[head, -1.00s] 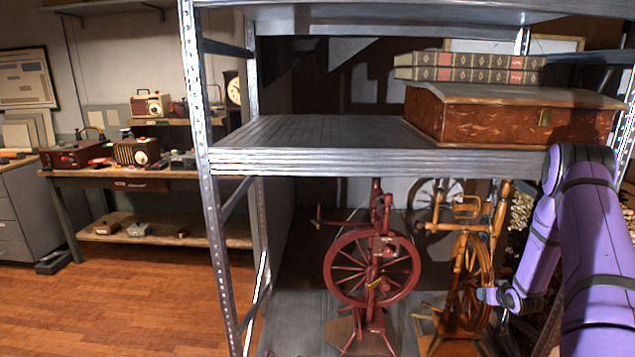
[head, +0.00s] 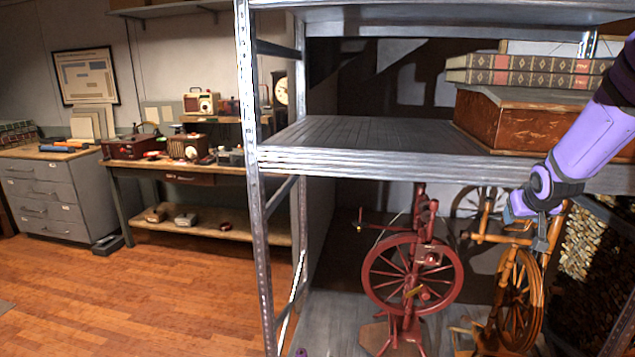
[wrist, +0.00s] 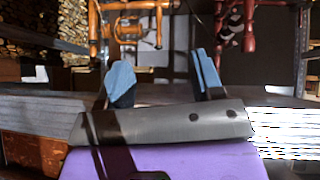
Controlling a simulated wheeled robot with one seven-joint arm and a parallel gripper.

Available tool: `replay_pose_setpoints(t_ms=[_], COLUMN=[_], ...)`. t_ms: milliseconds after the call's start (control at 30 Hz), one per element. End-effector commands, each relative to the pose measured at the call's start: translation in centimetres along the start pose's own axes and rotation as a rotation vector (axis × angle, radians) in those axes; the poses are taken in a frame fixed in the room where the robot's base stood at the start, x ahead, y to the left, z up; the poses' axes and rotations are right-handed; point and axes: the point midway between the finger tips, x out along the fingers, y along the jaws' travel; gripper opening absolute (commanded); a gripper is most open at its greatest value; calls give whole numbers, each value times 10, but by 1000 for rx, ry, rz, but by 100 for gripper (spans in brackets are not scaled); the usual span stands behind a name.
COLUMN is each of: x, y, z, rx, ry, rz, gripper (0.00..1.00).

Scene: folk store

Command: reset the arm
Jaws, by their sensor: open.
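My purple arm enters the head view from the right edge and reaches down in front of the metal shelf (head: 370,160). My gripper (head: 528,222) is at the lower end of the arm, just below the middle shelf's front edge and in front of the orange spinning wheel (head: 515,285). In the wrist view my gripper (wrist: 163,78) has its two blue fingertips well apart, with nothing between them. The orange spinning wheel (wrist: 135,25) and the red spinning wheel (wrist: 240,25) show beyond the fingertips, apart from them.
A brown wooden box (head: 500,122) with two thick books (head: 530,70) on it stands on the middle shelf, close to my arm. A red spinning wheel (head: 412,275) is below. A workbench (head: 150,170) and a grey cabinet (head: 50,195) stand left.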

Motion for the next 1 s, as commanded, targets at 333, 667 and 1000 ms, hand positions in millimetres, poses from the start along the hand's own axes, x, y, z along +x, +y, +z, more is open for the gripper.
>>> replay_pose_setpoints(t_ms=[333, 667, 1000], x=[-130, -238, -327], y=[-50, -86, -109], z=[12, 60, 137], rx=[-25, -52, -97], ry=[-57, -121, -192], rz=[-37, -101, -194], gripper=[61, 61, 61])
